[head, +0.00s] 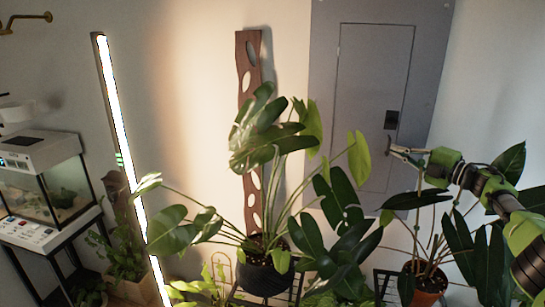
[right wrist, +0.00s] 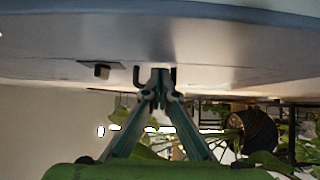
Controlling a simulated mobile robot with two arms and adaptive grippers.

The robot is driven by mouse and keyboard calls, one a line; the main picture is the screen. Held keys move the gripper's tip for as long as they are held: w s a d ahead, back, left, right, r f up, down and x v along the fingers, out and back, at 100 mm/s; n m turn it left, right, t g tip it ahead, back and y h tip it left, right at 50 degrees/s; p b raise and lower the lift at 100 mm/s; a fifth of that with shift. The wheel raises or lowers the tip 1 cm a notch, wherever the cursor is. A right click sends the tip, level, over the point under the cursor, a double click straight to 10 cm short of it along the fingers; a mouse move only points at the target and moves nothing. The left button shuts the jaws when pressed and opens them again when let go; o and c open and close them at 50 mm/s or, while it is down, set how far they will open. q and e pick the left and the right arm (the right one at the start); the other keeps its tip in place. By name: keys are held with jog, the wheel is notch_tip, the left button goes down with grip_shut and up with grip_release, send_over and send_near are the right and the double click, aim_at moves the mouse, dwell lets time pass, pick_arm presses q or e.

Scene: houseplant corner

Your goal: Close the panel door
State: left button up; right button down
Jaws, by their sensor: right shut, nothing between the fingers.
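The grey panel door (head: 372,85) is set in a wider grey panel on the wall at the upper right of the head view. It looks about flush with its frame, but I cannot tell whether a small gap is left. A dark latch (head: 391,120) sits near its right edge. My right gripper (head: 394,150) is shut and empty, just below the latch; whether it touches the door is unclear. In the right wrist view, the shut fingertips (right wrist: 160,80) are close to the grey panel surface (right wrist: 200,45), with the dark latch (right wrist: 101,70) to their left. My left gripper is not in view.
A large potted plant (head: 265,270) stands in front of the wall, its leaves reaching below the panel. Another plant in a terracotta pot (head: 424,285) stands under my right arm. A lit light bar (head: 125,160) and a glass tank (head: 50,185) are at left.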

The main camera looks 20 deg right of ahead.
dwell(0.8)
jog(key=v, duration=1.2)
